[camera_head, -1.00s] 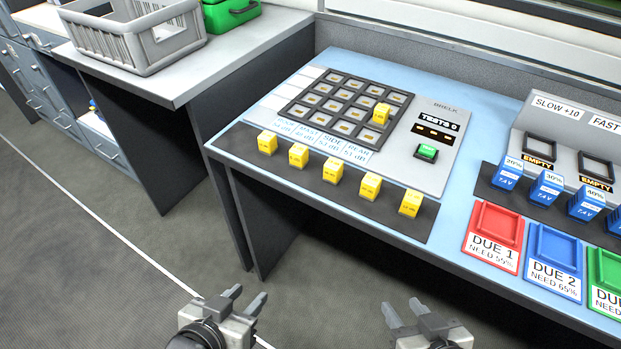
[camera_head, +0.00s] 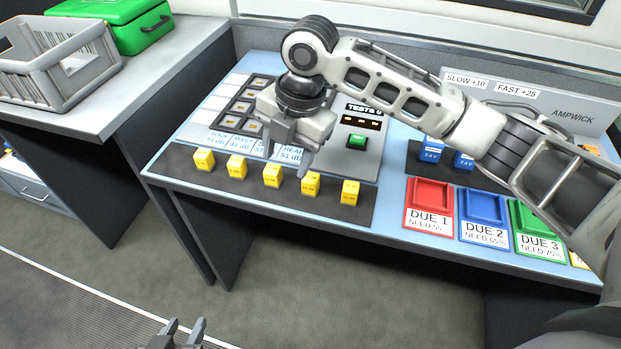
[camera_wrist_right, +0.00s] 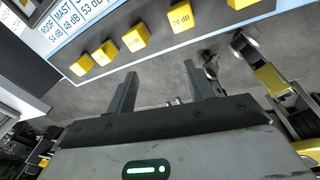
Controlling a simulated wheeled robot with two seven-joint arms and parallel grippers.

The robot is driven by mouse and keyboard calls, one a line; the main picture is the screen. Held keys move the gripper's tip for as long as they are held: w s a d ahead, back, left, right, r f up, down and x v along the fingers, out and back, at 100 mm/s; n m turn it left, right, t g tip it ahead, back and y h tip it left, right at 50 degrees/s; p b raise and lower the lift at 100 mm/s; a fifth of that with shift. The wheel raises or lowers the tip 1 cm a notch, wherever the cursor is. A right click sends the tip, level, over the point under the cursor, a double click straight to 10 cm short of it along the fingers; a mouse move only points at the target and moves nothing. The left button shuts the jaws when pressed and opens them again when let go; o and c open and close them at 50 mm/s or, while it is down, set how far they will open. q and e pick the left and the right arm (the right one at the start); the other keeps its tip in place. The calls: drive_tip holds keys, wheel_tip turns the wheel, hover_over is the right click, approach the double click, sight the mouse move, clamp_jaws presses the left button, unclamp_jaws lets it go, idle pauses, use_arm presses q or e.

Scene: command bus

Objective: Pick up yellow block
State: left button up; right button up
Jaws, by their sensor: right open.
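Several yellow blocks stand in a row on the dark strip at the front of the blue table; the middle yellow block (camera_head: 272,175) is just below my right gripper (camera_head: 287,162) in the head view. My right gripper is open and empty, hovering over the panel just behind the row. In the right wrist view, the row lies beyond its fingers (camera_wrist_right: 158,92), with one yellow block (camera_wrist_right: 136,37) near the middle and another yellow block (camera_wrist_right: 180,17) to its right. My left gripper (camera_head: 186,330) is partly cut off at the bottom edge, away from the table.
The grid panel (camera_head: 238,106) is partly hidden by my right arm. Red (camera_head: 430,200), blue (camera_head: 484,208) and green (camera_head: 535,222) DUE trays line the table's right side. A grey basket (camera_head: 55,75) and green case (camera_head: 125,25) stand on the left counter.

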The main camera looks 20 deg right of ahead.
drive_tip(key=d+r+n+h, duration=0.2)
drive_tip(key=d+r, duration=0.3)
drive_tip(key=r, duration=0.2)
approach(311, 177)
drive_tip(key=shift+n+g, duration=0.3)
drive_tip(key=shift+g, duration=0.1)
drive_tip(key=f, duration=0.5)
drive_tip(key=shift+w+d, duration=0.3)
drive_tip(key=shift+w, duration=0.05)
drive_tip(key=shift+a+f, duration=0.2)
drive_tip(key=shift+f, duration=1.2)
drive_tip(key=shift+a+f, duration=0.2)
drive_tip(key=shift+f, duration=1.2)
drive_tip(key=shift+c, duration=0.3)
drive_tip(key=c, duration=1)
